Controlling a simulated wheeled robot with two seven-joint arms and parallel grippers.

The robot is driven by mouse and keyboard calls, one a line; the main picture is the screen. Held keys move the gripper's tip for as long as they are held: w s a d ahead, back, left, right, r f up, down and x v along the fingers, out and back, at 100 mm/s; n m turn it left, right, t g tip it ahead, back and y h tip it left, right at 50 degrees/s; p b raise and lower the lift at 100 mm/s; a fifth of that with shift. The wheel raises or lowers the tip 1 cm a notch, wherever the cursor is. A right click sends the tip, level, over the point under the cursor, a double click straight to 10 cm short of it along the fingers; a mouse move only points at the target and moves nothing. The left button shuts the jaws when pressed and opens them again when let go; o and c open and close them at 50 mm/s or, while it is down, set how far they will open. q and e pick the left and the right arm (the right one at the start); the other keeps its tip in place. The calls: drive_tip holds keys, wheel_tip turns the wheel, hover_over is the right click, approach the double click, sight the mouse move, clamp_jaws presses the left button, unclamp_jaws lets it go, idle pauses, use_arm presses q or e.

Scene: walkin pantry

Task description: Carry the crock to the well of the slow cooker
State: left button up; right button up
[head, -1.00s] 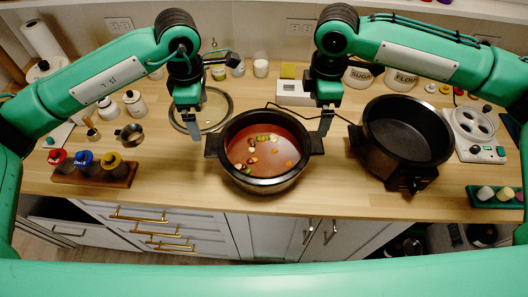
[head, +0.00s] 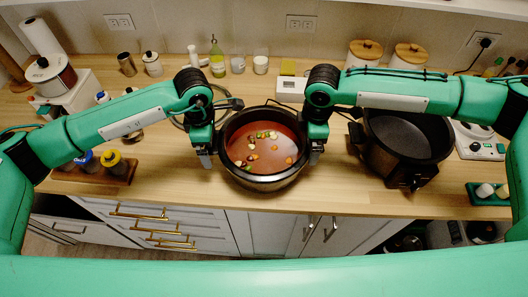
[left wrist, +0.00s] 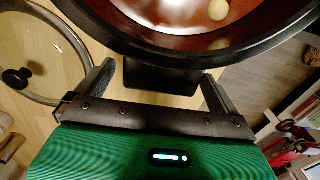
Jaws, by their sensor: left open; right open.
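The crock (head: 263,181) is a dark round pot of reddish soup with vegetable pieces, standing on the wooden counter between my arms. My left gripper (head: 206,160) is at its left handle. In the left wrist view the open fingers (left wrist: 158,78) stand on either side of that black handle (left wrist: 160,78). My right gripper (head: 316,156) is at the crock's right side, open; it hides the right handle. The slow cooker (head: 405,135) stands to the right on the counter, its dark well open and empty; my right arm covers part of its back rim.
A glass lid (left wrist: 45,50) lies left of the crock, partly hidden by my left arm in the head view. A spice rack (head: 120,172) stands at the left, a white device (head: 290,86) behind. Canisters (head: 408,55) stand at the back right.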

use_arm(q)
drive_tip(key=shift+f, duration=0.15)
use_arm(e)
drive_tip(key=shift+f, duration=0.2)
use_arm(q)
drive_tip(key=c, duration=2.1)
use_arm(e)
drive_tip(key=c, duration=2.1)
use_arm(q)
drive_tip(key=shift+c, duration=0.2)
use_arm(e)
drive_tip(key=shift+r, duration=0.15)
